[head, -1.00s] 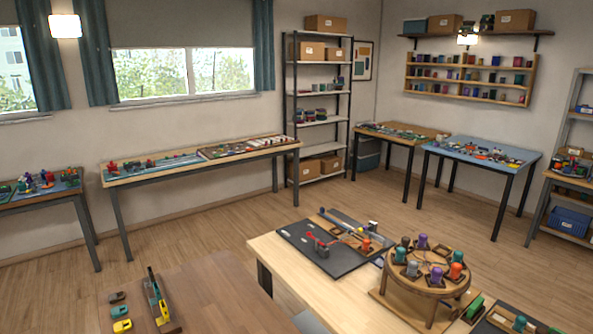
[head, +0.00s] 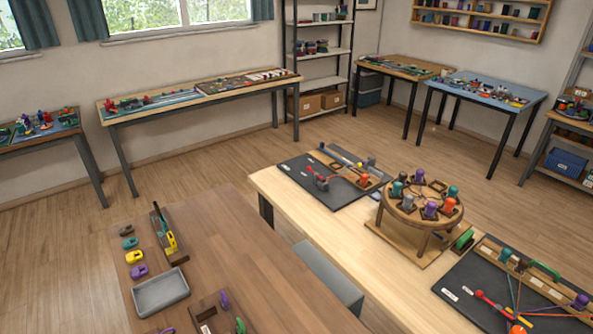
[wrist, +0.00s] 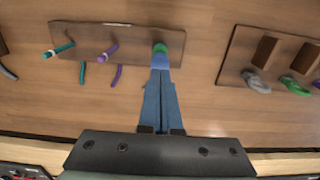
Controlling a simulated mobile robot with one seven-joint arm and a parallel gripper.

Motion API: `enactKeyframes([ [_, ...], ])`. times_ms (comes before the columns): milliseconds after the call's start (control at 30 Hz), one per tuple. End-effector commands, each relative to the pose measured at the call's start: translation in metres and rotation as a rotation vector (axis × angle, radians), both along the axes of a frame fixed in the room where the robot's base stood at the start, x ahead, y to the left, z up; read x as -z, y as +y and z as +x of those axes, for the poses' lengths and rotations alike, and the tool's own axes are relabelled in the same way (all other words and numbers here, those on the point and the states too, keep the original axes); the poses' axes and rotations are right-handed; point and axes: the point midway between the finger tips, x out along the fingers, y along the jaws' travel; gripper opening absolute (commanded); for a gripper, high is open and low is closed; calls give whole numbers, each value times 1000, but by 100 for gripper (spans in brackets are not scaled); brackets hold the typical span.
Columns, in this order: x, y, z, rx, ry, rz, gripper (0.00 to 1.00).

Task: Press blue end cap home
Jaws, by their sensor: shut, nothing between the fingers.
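In the wrist view a wooden board (wrist: 130,32) lies on the brown table. A small blue piece, apparently the blue end cap (wrist: 160,61), shows at its right part, with a green piece (wrist: 160,47) directly beyond it. My gripper (wrist: 161,76) has its two long blue-grey fingers closed together, with the tips at the blue piece. They look to be touching or very close; I cannot tell which. The fingertips partly hide the cap. My gripper does not show in the head view.
Teal (wrist: 62,49) and purple (wrist: 108,52) pieces stick out from the same board on the left. Another board (wrist: 240,58) with grey and green pieces lies to the right. In the head view a grey tray (head: 161,292) and several coloured pieces lie on the brown table (head: 240,240).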

Motion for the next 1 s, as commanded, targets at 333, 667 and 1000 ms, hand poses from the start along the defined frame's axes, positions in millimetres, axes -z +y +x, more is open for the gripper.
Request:
enactKeyframes([
  [333,-32,0,0,0,0,0,0],
  [667,-57,0,0,1,0,0,0],
  [1000,-58,0,0,0,0,0,0],
])
